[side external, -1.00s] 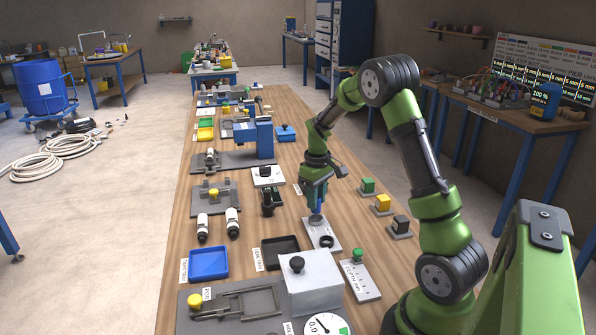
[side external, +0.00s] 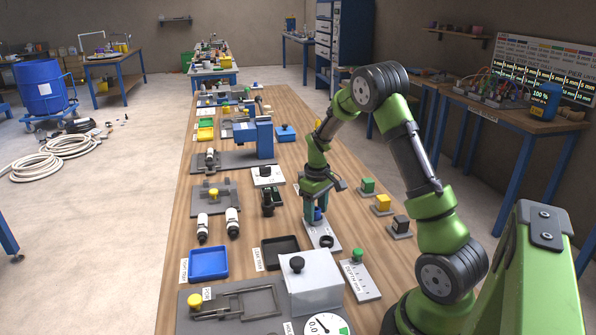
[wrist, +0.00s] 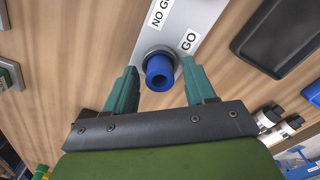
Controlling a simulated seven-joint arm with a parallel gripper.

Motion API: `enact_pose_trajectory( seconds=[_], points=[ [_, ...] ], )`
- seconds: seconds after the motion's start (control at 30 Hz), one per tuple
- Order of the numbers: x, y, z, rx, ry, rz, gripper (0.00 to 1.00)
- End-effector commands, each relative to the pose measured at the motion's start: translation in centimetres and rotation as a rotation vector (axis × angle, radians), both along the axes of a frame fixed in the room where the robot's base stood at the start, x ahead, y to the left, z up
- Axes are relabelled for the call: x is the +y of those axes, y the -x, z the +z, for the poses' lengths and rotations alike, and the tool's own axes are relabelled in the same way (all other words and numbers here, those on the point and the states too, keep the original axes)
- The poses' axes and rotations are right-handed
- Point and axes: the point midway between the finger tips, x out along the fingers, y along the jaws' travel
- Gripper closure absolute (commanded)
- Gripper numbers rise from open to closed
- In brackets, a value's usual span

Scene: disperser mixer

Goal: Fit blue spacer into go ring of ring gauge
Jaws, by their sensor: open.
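The blue spacer (wrist: 158,72), a hollow cylinder, stands on end at the ring beside the GO label (wrist: 188,42) in the wrist view. A grey ring rim (wrist: 148,52) shows behind it. How deep the spacer sits is hidden. The ring gauge plate (wrist: 190,15) is pale grey, with its NO GO label farther along. My gripper (wrist: 158,67) is open, with teal fingers on both sides of the spacer and visible gaps. In the side view, my gripper (side external: 316,216) is low over the plate, around the spacer (side external: 318,213). The plate's dark ring (side external: 326,241) is in front.
A black tray (side external: 280,252) and a blue tray (side external: 209,262) lie to the left. A grey box with a black knob (side external: 314,285) and a depth block (side external: 360,280) stand nearer. Green, yellow and black knobbed blocks (side external: 382,203) line the right edge.

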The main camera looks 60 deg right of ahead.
Motion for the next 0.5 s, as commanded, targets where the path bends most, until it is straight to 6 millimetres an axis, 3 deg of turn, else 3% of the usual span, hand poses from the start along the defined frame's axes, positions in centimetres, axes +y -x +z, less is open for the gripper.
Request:
enact_pose_trajectory(
  seconds=[0.23,0.5],
  points=[
    [0.0,-0.1,1.9,-0.004,0.003,0.001,0.45],
    [0.0,-0.1,7.7,-0.006,0.003,0.002,0.45]
  ],
)
